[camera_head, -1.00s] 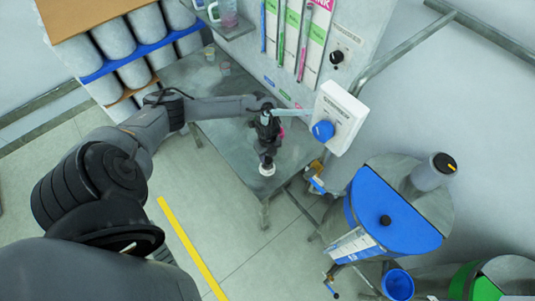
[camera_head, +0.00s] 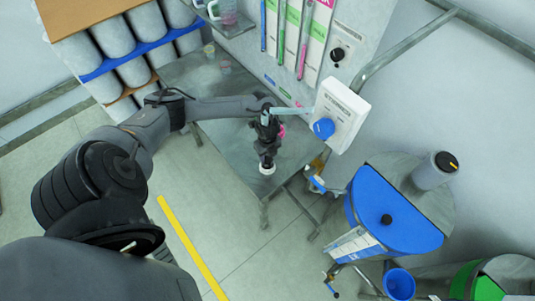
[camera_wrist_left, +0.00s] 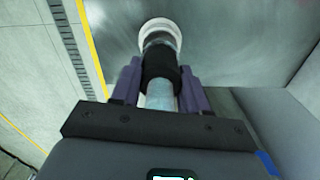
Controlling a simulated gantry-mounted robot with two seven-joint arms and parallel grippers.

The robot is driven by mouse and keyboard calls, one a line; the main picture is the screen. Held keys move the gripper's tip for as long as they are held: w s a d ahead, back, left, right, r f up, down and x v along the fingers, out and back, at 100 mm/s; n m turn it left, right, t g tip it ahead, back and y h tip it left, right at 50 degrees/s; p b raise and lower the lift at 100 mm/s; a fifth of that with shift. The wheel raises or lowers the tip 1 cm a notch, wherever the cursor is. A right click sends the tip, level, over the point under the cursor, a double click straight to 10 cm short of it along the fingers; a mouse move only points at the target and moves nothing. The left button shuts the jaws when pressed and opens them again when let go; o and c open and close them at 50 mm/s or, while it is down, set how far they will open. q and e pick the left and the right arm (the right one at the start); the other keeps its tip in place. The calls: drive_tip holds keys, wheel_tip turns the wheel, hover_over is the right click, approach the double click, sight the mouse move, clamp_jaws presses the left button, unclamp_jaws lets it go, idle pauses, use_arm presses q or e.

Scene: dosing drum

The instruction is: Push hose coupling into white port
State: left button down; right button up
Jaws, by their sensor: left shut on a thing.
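My left gripper (camera_head: 267,160) is over the front part of the grey bench and points down. In the left wrist view its two purple fingers (camera_wrist_left: 160,88) are shut on the hose coupling (camera_wrist_left: 161,66), which has a black collar and a pale hose end. Beyond the collar, the coupling's grey tip meets a round white ring (camera_wrist_left: 163,27), which I take as the white port. The white port (camera_head: 267,170) also shows just below the gripper in the head view. I cannot tell how deep the coupling sits in it. My right gripper is out of view.
A white control box (camera_head: 341,115) with a blue knob (camera_head: 324,128) is close right of the gripper. A blue-lidded drum (camera_head: 400,225) stands further right. A shelf of grey canisters (camera_head: 125,75) is at the back left. The grey bench top (camera_head: 215,125) is mostly clear.

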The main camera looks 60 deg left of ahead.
use_arm(q)
drive_tip(key=shift+f, duration=0.15)
drive_tip(key=shift+f+b, duration=0.75)
drive_tip(key=shift+f, duration=0.15)
drive_tip(key=shift+c, duration=2.4)
unclamp_jaws()
